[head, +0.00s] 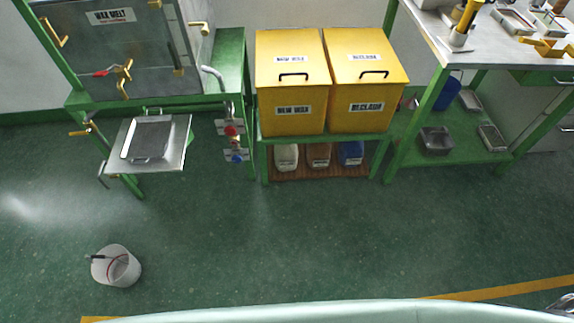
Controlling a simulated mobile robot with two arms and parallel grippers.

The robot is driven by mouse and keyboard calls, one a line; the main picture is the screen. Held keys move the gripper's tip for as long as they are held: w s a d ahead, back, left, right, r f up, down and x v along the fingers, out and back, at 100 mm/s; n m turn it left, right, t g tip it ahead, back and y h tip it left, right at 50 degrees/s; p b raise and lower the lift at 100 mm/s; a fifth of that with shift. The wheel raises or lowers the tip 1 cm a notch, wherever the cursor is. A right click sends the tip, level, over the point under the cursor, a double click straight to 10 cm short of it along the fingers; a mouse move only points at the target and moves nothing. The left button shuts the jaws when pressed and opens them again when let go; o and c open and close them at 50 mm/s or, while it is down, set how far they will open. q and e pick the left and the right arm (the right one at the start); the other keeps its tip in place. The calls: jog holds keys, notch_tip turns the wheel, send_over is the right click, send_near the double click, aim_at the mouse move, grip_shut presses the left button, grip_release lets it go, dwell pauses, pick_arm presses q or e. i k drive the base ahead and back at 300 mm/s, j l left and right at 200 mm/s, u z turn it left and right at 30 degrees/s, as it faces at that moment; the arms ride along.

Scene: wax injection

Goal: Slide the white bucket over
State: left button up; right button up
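The white bucket (101,273) stands upright on the green floor at the lower left of the head view. A dark-ended tool with a reddish part sits in it or across its rim; it is too small to tell what it is. The bucket stands apart from the furniture, in front of the wax melt unit.
The wax melt unit (115,50) on a green frame has a metal tray (148,138) on a front shelf. Yellow bins (292,105) stand on a low rack. A steel-topped bench (475,62) is at right. The floor (290,240) between is clear.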

aim_at(114, 264)
jog(key=u, duration=1.9)
